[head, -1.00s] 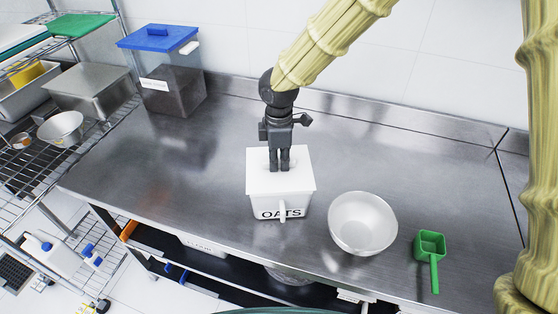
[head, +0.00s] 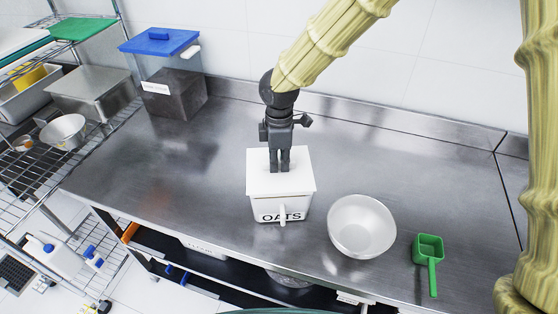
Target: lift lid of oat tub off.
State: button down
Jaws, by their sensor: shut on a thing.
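The oat tub (head: 266,208) is a white box marked "OATS" with a small front handle, standing upright on the steel counter. Its flat white lid (head: 298,178) sits over its top, level. A thin line shows under the lid's front edge; I cannot tell for sure whether there is a gap. My gripper (head: 279,170) points straight down at the middle of the lid, its dark fingers shut on the lid. The part of the lid between the fingers is hidden by them.
A white bowl (head: 361,226) and a green scoop (head: 428,250) stand to the right of the tub. A clear bin with a blue lid (head: 160,41) is at the back left. Wire shelving (head: 25,165) is at the left. The counter (head: 420,160) is clear behind the bowl.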

jog(key=shift+r+p, duration=1.75)
jog(key=shift+r, duration=0.3)
jog(key=shift+f, duration=0.1)
